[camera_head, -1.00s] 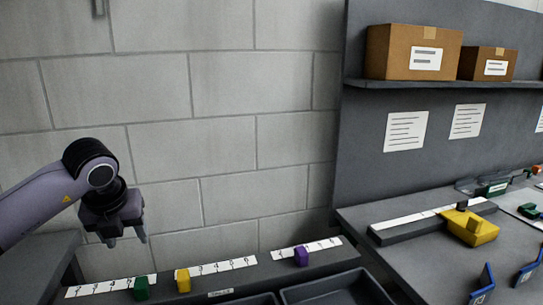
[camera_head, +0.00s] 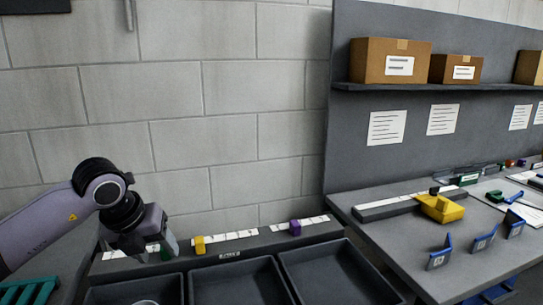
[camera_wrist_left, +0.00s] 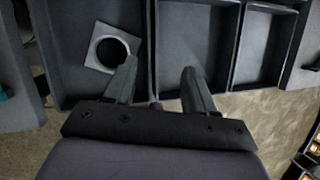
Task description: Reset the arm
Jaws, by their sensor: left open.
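My left arm comes in from the left in the head view. Its gripper (camera_head: 150,247) is open and empty, fingers pointing down, in front of the ledge with the scales. In the left wrist view the two fingers (camera_wrist_left: 158,72) stand apart with nothing between them, over dark trays. A grey square plate with a round hole (camera_wrist_left: 126,58) lies in a tray beside the left fingertip in that view. My right gripper is not in view.
A yellow block (camera_head: 200,245) and a purple block (camera_head: 295,228) sit on the ledge; a green one is partly hidden by my gripper. Dark trays (camera_head: 330,275) lie in front. A workbench (camera_head: 390,240) with a yellow tool (camera_head: 440,208) and blue brackets stands right.

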